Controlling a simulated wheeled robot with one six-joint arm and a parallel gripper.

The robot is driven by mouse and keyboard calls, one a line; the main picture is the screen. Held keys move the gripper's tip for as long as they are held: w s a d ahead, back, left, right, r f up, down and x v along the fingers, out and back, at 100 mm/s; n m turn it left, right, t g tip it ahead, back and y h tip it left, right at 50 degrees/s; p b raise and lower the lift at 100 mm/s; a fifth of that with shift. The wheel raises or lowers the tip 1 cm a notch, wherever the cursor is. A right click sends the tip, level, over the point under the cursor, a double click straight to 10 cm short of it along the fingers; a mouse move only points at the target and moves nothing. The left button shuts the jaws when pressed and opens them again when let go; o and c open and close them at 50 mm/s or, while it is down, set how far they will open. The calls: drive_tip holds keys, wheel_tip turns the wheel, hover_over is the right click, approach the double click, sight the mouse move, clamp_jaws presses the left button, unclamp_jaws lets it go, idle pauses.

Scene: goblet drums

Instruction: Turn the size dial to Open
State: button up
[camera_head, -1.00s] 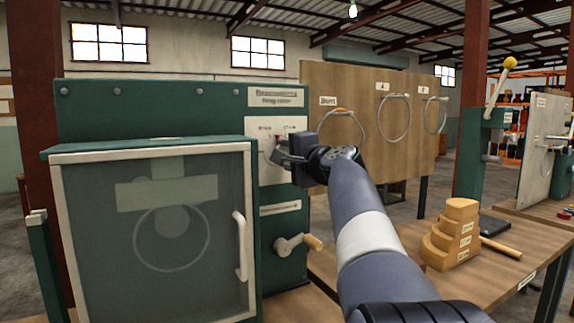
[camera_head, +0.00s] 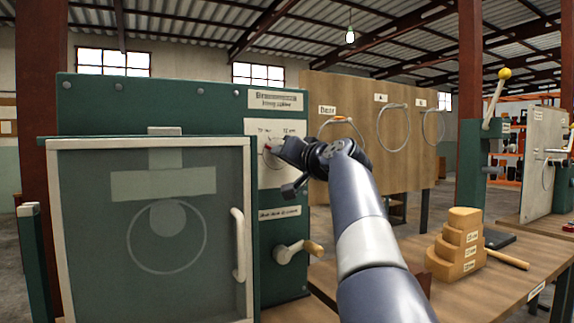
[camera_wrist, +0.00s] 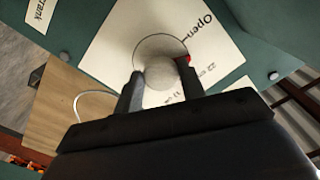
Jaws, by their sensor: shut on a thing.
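The size dial is a pale grey round knob (camera_wrist: 160,73) on a white plate (camera_wrist: 112,50) of the green machine. Its red pointer (camera_wrist: 184,59) shows beside the right finger in the wrist view. The word Open (camera_wrist: 202,28) has a tick line at the dial's circle, and the pointer lies a little below that tick, on the side of the number labels. My gripper (camera_wrist: 160,77) is shut on the knob, one finger on each side. In the head view, my gripper (camera_head: 284,158) is rolled at the plate and hides most of the dial; a bit of red shows at its left.
A crank (camera_head: 290,252) sticks out below the dial. The machine's glazed door (camera_head: 145,285) with a white handle (camera_head: 238,245) is at left. A wooden board with wire rings (camera_head: 350,90) stands behind my arm. Stepped wooden blocks (camera_head: 458,245) stand on the bench at right.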

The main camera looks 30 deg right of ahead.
drive_tip(key=n+b, duration=0.2)
drive_tip(key=n, duration=0.4)
drive_tip(key=shift+d+f, duration=0.1)
drive_tip(key=shift+d, duration=0.05)
idle(0.4)
drive_tip(key=o, duration=1)
drive_tip(key=s, duration=0.5)
drive_tip(key=s+b, duration=0.1)
drive_tip(key=s, duration=0.4)
drive_tip(key=shift+s+d, duration=0.2)
drive_tip(key=shift+s, duration=0.2)
drive_tip(key=shift+w, duration=0.1)
drive_tip(key=w, duration=0.5)
drive_tip(key=w+p, duration=0.1)
drive_tip(key=w, duration=0.4)
drive_tip(key=shift+w+a, duration=0.2)
drive_tip(key=shift+w, duration=0.1)
